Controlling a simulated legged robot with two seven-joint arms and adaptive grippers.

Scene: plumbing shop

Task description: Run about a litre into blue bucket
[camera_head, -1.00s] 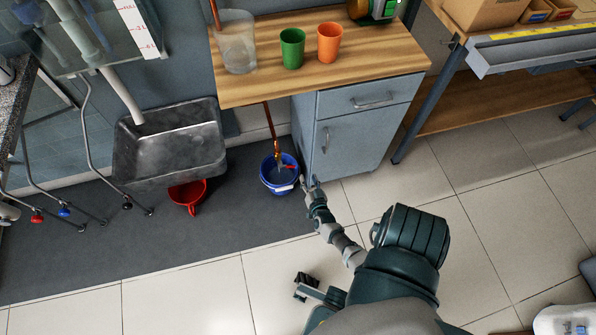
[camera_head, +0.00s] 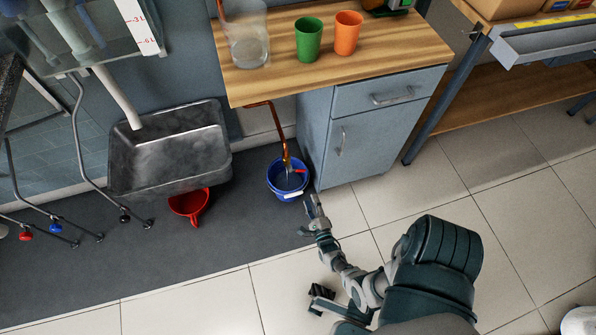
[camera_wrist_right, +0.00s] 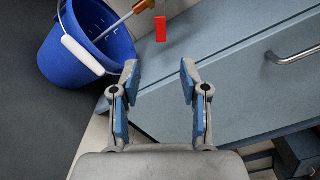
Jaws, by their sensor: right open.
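The blue bucket (camera_head: 274,187) stands upright on the dark floor strip beside the cabinet, with its white handle grip on the near side. A copper pipe (camera_head: 284,150) comes down over it to a tap with a red lever (camera_head: 299,170). The wrist view shows the bucket (camera_wrist_right: 62,58) at upper left, the pipe end (camera_wrist_right: 141,6) and the red lever (camera_wrist_right: 160,28). My right gripper (camera_head: 308,215) is open and empty, just to the near right of the bucket. In the wrist view its fingertips (camera_wrist_right: 158,72) are apart, short of the lever. The water level is unclear.
The grey-blue cabinet (camera_head: 370,125) stands close right of the bucket. Green (camera_head: 308,40) and orange (camera_head: 347,34) cups and a clear container (camera_head: 247,45) stand on the wooden top. A red vessel (camera_head: 189,204) sits under the metal sink (camera_head: 170,155). Nearby floor tiles are clear.

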